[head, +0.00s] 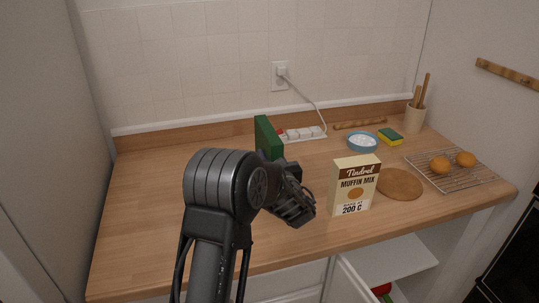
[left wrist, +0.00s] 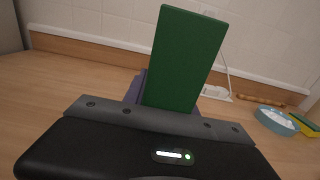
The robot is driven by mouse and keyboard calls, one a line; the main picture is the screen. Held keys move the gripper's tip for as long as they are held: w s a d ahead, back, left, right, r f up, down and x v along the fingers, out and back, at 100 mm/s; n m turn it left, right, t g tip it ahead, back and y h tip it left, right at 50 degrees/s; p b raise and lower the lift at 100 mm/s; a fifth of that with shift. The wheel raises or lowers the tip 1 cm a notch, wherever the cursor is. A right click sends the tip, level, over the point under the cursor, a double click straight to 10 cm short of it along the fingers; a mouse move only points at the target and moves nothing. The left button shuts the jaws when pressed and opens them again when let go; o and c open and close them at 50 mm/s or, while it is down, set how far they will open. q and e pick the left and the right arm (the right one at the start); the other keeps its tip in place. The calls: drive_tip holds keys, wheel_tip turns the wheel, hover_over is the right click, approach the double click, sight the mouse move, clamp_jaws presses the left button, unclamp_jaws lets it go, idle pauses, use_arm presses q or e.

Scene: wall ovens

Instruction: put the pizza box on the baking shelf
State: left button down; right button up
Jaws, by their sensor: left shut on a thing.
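A flat green box (head: 267,138), likely the pizza box, stands upright above the counter. It also shows in the left wrist view (left wrist: 184,60), tilted a little, with no lettering visible. My left gripper (head: 280,166) is shut on its lower end; the fingers are mostly hidden by the wrist in the head view. Whether the box touches the counter is hard to tell. An open cabinet with a white shelf (head: 400,258) is below the counter at the right; I cannot tell whether it is the baking shelf. My right gripper is not in view.
A muffin mix box (head: 355,185) stands right of my gripper, beside a round wooden board (head: 400,184). Behind are a blue bowl (head: 362,142), a sponge (head: 390,136) and a power strip (head: 303,134). A wire rack (head: 470,178) holds round orange items. The counter's left side (head: 145,190) is clear.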

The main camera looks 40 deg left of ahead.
use_arm(q)
drive_tip(key=c, duration=1)
unclamp_jaws()
drive_tip(key=shift+s+d+r, duration=0.1)
drive_tip(key=b+v, duration=0.2)
drive_tip(key=v, duration=0.9)
drive_tip(key=shift+s+d, duration=0.25)
drive_tip(key=shift+d, duration=0.1)
